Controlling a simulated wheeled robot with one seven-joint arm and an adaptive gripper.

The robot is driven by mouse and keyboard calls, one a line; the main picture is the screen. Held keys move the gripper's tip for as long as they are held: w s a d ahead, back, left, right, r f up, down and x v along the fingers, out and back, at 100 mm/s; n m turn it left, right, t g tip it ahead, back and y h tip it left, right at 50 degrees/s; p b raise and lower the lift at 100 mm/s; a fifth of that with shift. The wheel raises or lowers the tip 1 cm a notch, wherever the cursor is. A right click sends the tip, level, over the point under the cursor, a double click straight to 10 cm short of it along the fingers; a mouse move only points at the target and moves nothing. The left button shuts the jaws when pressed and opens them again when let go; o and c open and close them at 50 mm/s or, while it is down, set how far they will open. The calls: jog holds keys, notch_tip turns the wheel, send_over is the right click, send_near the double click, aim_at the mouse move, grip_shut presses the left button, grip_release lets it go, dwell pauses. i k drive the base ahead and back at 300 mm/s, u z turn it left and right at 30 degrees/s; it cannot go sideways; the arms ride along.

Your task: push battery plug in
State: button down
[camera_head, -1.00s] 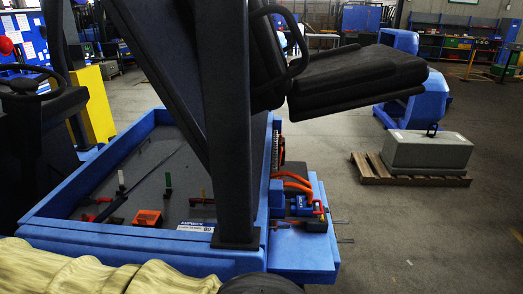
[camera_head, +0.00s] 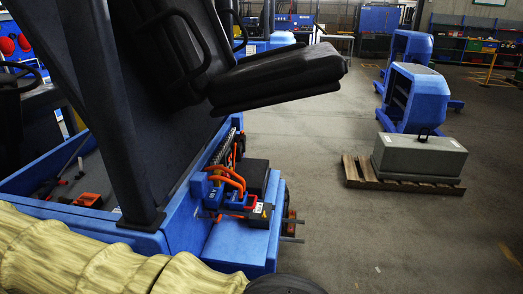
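Thick orange cables (camera_head: 229,178) loop at the rear of a blue vehicle (camera_head: 190,225). They run to a small cluster of connectors (camera_head: 236,200), with blue, red and black parts, on the vehicle's rear ledge. The cluster is small and dark, so I cannot tell which part is the battery plug or whether it is seated. My gripper is not in view. A pale yellow ribbed sleeve crosses the lower left, and a dark round shape shows at the bottom edge; I cannot tell if they are mine.
A black seat (camera_head: 278,75) and a dark upright post (camera_head: 125,130) stand over the vehicle. A grey block (camera_head: 420,155) sits on a wooden pallet (camera_head: 400,184) to the right. Blue machine bodies (camera_head: 412,98) stand behind it. The floor between vehicle and pallet is clear.

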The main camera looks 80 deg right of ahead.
aim_at(233, 201)
jog(key=z, duration=2.5)
jog(key=i, duration=0.85)
jog(key=z, duration=0.05)
